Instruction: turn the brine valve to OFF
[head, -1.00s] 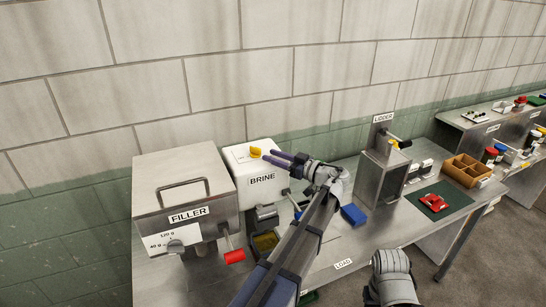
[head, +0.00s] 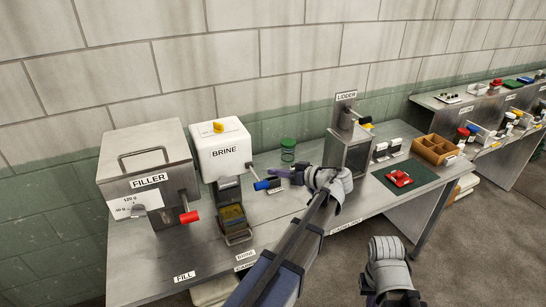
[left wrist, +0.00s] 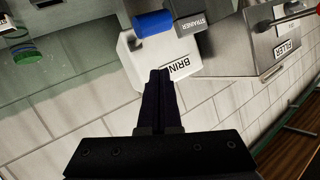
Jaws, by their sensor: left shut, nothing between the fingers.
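The white BRINE box (head: 222,155) stands at the back of the steel table, with a yellow knob (head: 218,127) on its top. A lever with a blue grip (head: 262,185) sticks out from its right side. My left gripper (head: 272,173) is shut and empty, just right of the box, close to the blue grip and below the yellow knob. In the left wrist view its shut fingers (left wrist: 160,74) overlap the white box (left wrist: 135,58), and the blue grip (left wrist: 152,23) shows beyond. The yellow knob is not visible there. An OFF mark is too small to read. My right gripper's fingers are not seen.
The FILLER machine (head: 147,172) with a red grip (head: 189,217) stands left of the box. A green-lidded jar (head: 288,150) stands behind my left gripper. The LIDDER (head: 346,152) and a wooden tray (head: 434,149) are to the right. The table's front left is mostly clear.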

